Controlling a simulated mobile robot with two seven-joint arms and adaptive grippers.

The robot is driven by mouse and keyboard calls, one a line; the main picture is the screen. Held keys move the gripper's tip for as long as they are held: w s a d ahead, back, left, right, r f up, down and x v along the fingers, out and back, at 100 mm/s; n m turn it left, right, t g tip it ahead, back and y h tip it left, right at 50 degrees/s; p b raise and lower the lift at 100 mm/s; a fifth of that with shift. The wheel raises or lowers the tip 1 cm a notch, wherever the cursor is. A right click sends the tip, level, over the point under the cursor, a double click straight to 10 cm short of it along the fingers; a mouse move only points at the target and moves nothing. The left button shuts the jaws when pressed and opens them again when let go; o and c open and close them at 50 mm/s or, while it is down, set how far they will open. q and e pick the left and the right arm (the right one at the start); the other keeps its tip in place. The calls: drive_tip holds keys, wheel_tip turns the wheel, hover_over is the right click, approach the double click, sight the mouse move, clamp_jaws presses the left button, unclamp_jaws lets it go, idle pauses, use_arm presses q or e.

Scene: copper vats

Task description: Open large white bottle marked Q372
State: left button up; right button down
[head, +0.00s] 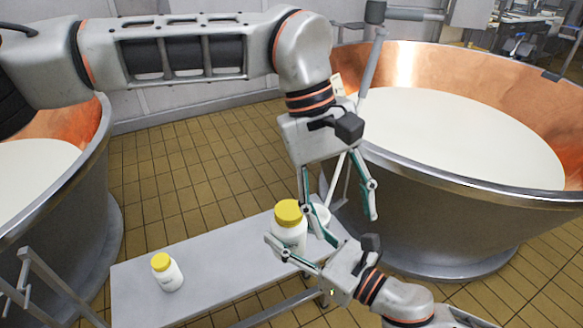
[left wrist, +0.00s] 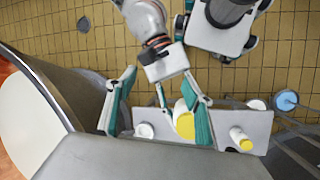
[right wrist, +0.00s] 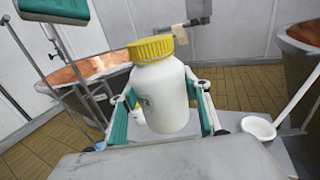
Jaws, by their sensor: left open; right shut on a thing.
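The large white bottle (head: 289,236) with a yellow lid (head: 288,212) is upright at the right part of the grey bench. The lid is on it. In the right wrist view the bottle (right wrist: 165,98) shows part of a marking ending in 2; the rest is hidden. My right gripper (head: 296,252) is shut around the bottle's body. I cannot tell whether its base touches the bench. My left gripper (head: 340,208) is open and empty, above and to the right of the lid. In the left wrist view the lid (left wrist: 184,122) shows near one finger.
A small white bottle with a yellow lid (head: 167,271) is on the bench (head: 218,270) at left. A white ladle (right wrist: 259,127) with a long handle is beside the large bottle. Copper vats of white liquid stand right (head: 455,135) and left (head: 60,200). Mid-bench is clear.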

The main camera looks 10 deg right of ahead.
sight(291, 209)
use_arm(q)
drive_tip(key=w+a+r+t+y, duration=0.1)
drive_tip(key=w+a, duration=0.1)
drive_tip(key=w+a+r+m+t+y, duration=0.1)
drive_tip(key=w+a, duration=0.1)
drive_tip(key=w+a+r+t+y, duration=0.1)
drive_tip(key=w+a, duration=0.1)
drive_tip(key=w, duration=0.1)
drive_tip(key=shift+a+r, duration=0.15)
drive_tip(key=shift+a, duration=0.15)
drive_tip(key=shift+w+a+m+t, duration=0.1)
drive_tip(key=shift+w+m+t, duration=0.05)
drive_tip(key=shift+m+t, duration=0.15)
drive_tip(key=shift+f, duration=3.9)
